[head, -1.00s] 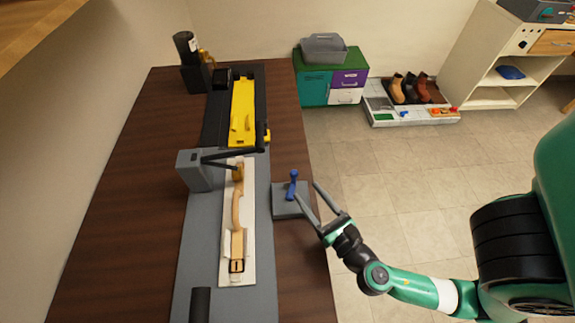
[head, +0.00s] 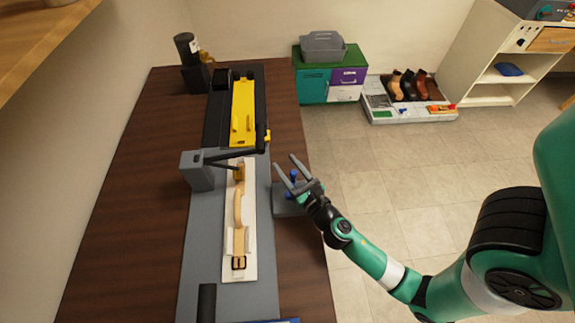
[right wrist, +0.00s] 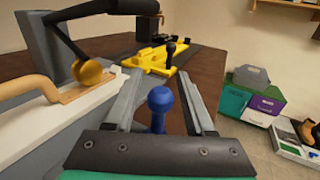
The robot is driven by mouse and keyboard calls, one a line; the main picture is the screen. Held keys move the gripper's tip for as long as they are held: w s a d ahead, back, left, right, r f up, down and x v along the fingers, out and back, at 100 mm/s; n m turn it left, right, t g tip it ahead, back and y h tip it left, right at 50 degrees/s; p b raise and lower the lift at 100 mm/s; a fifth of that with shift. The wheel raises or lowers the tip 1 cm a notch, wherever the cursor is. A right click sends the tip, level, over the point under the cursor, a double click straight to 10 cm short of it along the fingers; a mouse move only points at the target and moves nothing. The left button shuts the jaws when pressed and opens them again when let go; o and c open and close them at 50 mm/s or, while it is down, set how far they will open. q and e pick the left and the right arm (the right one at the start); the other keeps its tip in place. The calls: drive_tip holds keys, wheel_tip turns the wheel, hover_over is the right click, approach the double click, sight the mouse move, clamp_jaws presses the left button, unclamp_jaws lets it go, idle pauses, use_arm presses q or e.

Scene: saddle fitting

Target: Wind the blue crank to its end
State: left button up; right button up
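The blue crank (head: 294,175) stands on a small grey block (head: 281,203) at the right edge of the dark table. In the head view my right gripper (head: 283,163) is over it and partly hides it. In the right wrist view the crank's round blue knob (right wrist: 160,99) shows between the two spread fingers of my right gripper (right wrist: 161,75). There is a visible gap on both sides of the knob, so the gripper is open. The crank's lower part is hidden by the gripper's palm edge. My left gripper is not in view.
Left of the crank, a grey fixture with a black lever (head: 235,157) stands beside a white board with a tan wooden piece (head: 240,207). A yellow track (head: 243,105) lies farther back. Open floor is right of the table (head: 130,200).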

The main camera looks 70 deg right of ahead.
clamp_jaws()
